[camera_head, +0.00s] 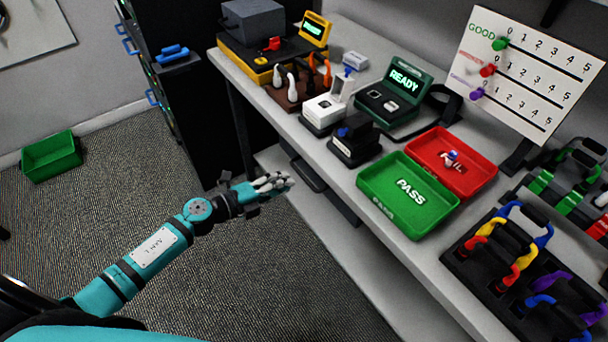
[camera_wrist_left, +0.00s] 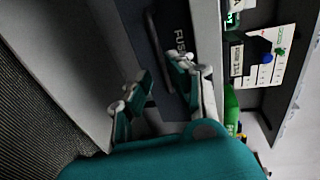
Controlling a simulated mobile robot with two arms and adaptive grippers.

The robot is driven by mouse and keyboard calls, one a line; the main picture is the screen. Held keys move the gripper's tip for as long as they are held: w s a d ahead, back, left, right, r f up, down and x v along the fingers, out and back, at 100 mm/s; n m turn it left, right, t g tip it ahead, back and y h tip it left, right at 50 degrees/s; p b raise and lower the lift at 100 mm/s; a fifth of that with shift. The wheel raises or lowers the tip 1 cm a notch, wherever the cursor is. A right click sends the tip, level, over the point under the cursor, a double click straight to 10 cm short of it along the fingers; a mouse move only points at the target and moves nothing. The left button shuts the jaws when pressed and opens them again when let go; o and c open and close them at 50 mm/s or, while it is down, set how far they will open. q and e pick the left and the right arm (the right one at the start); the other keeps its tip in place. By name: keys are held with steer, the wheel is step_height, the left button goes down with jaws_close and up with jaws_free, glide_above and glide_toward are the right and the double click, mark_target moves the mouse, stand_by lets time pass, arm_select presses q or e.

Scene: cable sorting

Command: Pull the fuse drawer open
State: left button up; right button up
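The fuse drawer (camera_head: 335,202) is a dark front set under the front edge of the grey workbench, with a dark bar handle (camera_head: 303,168). In the left wrist view its dark face (camera_wrist_left: 178,45) shows part of the word FUSE. My left gripper (camera_head: 268,184) is in front of the drawer, left of the handle in the head view. In the left wrist view its two fingers (camera_wrist_left: 165,90) stand apart with nothing held between them, facing the drawer. I cannot tell whether a fingertip touches the handle. My right gripper is out of view.
On the bench are a green PASS tray (camera_head: 375,185), a red FAIL tray (camera_head: 480,180), a green READY tester (camera_head: 408,78) and a cable rack (camera_head: 462,268). A dark cabinet (camera_head: 190,100) stands left of the bench. The floor by my arm is clear.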

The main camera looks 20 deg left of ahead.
mark_target(304, 175)
arm_select(q)
steer(key=x, duration=0.6)
steer(key=shift+w+d+f, duration=0.1)
steer(key=shift+w+d, duration=0.2)
steer(key=shift+w, duration=0.1)
jaws_close()
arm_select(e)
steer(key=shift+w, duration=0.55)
